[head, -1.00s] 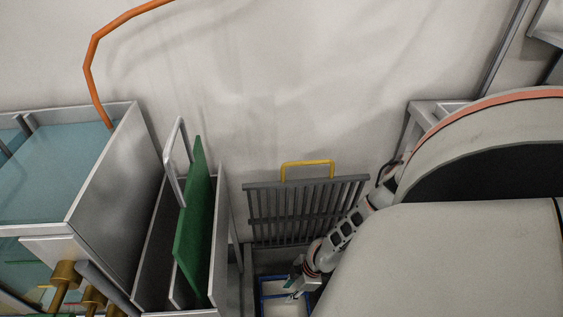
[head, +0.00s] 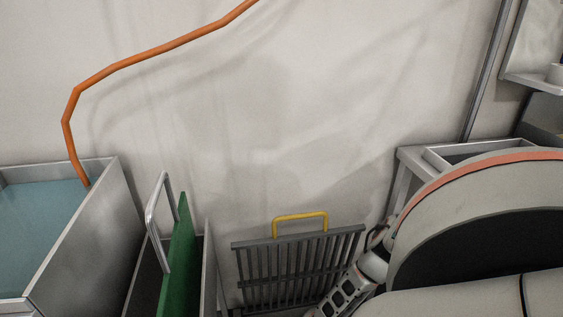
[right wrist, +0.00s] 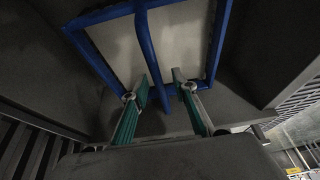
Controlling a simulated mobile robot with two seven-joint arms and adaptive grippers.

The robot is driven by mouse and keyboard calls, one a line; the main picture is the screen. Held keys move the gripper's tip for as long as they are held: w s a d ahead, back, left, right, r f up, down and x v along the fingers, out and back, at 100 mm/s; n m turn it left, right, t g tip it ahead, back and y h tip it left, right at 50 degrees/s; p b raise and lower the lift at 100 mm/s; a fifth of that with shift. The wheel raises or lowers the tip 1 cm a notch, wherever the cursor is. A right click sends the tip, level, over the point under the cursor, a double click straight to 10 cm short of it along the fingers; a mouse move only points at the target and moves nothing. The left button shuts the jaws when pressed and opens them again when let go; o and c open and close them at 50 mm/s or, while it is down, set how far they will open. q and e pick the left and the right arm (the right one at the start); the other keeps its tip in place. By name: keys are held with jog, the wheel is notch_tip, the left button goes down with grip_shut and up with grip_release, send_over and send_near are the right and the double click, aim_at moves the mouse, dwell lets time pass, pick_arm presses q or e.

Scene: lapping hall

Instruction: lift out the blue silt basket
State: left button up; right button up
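The blue silt basket (right wrist: 220,40) shows in the right wrist view as a blue frame with pale panels and a blue bar across its middle. My right gripper (right wrist: 160,86) has its two teal fingers on either side of that bar. The fingers are apart, with a gap to the bar on each side, so it looks open. In the head view the basket and the right gripper are below the picture's edge; only part of my right arm shows. My left gripper is in neither current view.
A grey slatted grate (head: 290,270) with a yellow handle (head: 300,216) leans against the wall. Left of it stand a green panel (head: 180,265) in a metal slot and a tank (head: 85,245) with an orange hose (head: 140,55). Dark walls surround the basket.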

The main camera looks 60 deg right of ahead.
jog(key=shift+f, duration=0.2)
dwell(0.4)
grip_shut()
